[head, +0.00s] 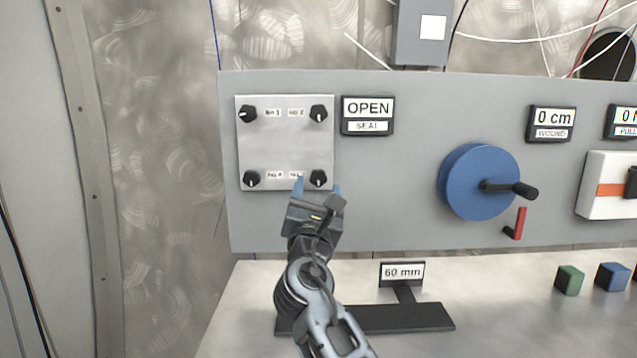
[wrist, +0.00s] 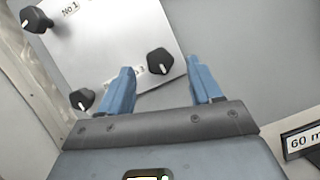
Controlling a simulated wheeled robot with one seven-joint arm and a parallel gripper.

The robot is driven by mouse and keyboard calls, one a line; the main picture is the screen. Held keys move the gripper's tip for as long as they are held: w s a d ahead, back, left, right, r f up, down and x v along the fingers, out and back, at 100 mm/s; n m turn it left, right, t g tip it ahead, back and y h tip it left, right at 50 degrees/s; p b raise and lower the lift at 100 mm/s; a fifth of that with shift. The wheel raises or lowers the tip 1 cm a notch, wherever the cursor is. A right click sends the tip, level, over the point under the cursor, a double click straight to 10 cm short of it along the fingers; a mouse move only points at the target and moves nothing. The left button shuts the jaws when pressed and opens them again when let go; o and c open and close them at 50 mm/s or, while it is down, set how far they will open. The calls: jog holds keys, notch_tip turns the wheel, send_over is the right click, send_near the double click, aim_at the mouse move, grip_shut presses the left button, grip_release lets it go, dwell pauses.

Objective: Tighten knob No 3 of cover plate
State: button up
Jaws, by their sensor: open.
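The silver cover plate (head: 285,140) is on the grey panel, with a black knob at each corner. Knob No 3 (head: 318,177) is at its lower right, its white mark toward the bottom. In the wrist view the same knob (wrist: 160,61) shows between the two blue fingertips, with a gap on each side. My gripper (head: 318,187) is open and empty, in front of that knob; the exact distance is hard to tell. The fingers partly cover the No 3 label. Knob No 4 (head: 251,178), knob No 1 (head: 248,113) and knob No 2 (head: 318,113) are uncovered.
A blue wheel with a handle (head: 475,182) and a red lever (head: 519,224) are further right. A 60 mm sign (head: 402,273) stands on the bench below.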

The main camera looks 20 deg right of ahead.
aim_at(318, 179)
jog(key=shift+x, duration=1.8)
jog(key=shift+c, duration=0.5)
jog(key=c, duration=0.9)
jog(key=shift+c, duration=0.2)
